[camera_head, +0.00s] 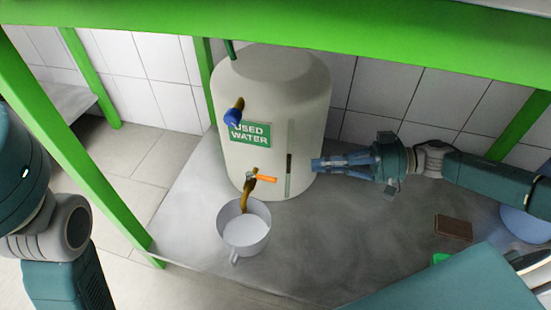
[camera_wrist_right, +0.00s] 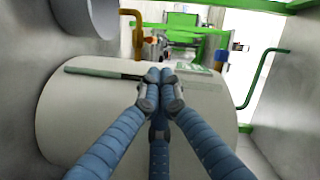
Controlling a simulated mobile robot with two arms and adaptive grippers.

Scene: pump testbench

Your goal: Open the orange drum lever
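The orange lever (camera_head: 264,179) sits on the brass tap (camera_head: 249,186) low on the front of the white drum (camera_head: 272,115). The lever points sideways to the right, across the tap. In the right wrist view the tap (camera_wrist_right: 137,32) shows beyond my fingers, with a small orange bit (camera_wrist_right: 148,40) beside it. My right gripper (camera_head: 316,163) is at the drum's right side, level with the slot and apart from the lever. Its fingertips (camera_wrist_right: 160,78) are together with nothing seen between them. My left gripper is out of view; only its arm links show.
A white metal cup (camera_head: 246,230) stands below the tap spout. A blue-handled valve (camera_head: 234,112) sits higher on the drum. A brown block (camera_head: 453,228) lies on the grey table (camera_head: 350,235) at right. Green frame posts (camera_head: 85,150) edge the space.

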